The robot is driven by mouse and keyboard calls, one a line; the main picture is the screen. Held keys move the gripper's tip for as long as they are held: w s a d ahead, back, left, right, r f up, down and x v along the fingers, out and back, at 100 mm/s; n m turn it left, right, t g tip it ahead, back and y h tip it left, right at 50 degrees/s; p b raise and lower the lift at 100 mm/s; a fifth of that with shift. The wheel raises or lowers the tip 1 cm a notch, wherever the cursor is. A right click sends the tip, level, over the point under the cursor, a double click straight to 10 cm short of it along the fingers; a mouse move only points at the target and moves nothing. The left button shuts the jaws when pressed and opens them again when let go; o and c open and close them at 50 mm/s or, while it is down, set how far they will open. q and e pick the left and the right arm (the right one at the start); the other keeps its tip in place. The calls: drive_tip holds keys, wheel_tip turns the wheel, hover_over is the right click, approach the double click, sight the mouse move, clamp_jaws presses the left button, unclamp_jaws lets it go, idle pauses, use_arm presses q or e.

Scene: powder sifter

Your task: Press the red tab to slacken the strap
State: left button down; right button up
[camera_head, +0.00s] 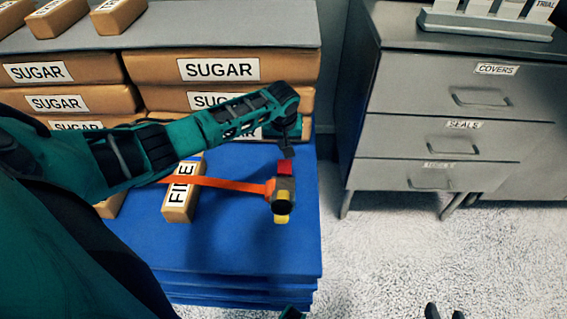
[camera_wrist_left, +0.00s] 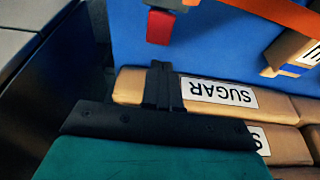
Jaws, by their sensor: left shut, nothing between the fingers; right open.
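The red tab (camera_head: 285,168) sits at the far end of a dark buckle (camera_head: 283,187) on the blue stack. An orange strap (camera_head: 222,183) runs left from the buckle, past a bag marked FINE (camera_head: 181,200). A yellow part (camera_head: 281,217) shows at the buckle's near end. My left gripper (camera_head: 287,153) is shut and empty, just above and behind the red tab. In the left wrist view the red tab (camera_wrist_left: 160,27) lies beyond the closed fingertips (camera_wrist_left: 161,66), with a visible gap. My right gripper (camera_head: 444,312) is open at the bottom edge, mostly out of view.
Stacked SUGAR bags (camera_head: 219,69) stand behind the blue stack (camera_head: 230,245), under and behind my left arm. A grey drawer cabinet (camera_head: 440,125) stands to the right with a rack (camera_head: 487,25) on top. Carpeted floor (camera_head: 390,250) is clear between stack and cabinet.

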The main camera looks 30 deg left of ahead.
sight(284, 165)
use_arm(q)
drive_tip(key=b+x, duration=0.1)
drive_tip(key=x, duration=0.1)
drive_tip(key=b+x, duration=0.1)
drive_tip(key=x, duration=0.2)
drive_tip(key=b+x, duration=0.2)
drive_tip(key=x, duration=0.1)
drive_tip(key=shift+s+d+f, duration=0.15)
drive_tip(key=shift+s+f, duration=0.1)
drive_tip(key=shift+f, duration=0.1)
drive_tip(key=shift+f+b, duration=0.3)
drive_tip(key=shift+f, duration=0.2)
drive_tip(key=shift+f, duration=0.1)
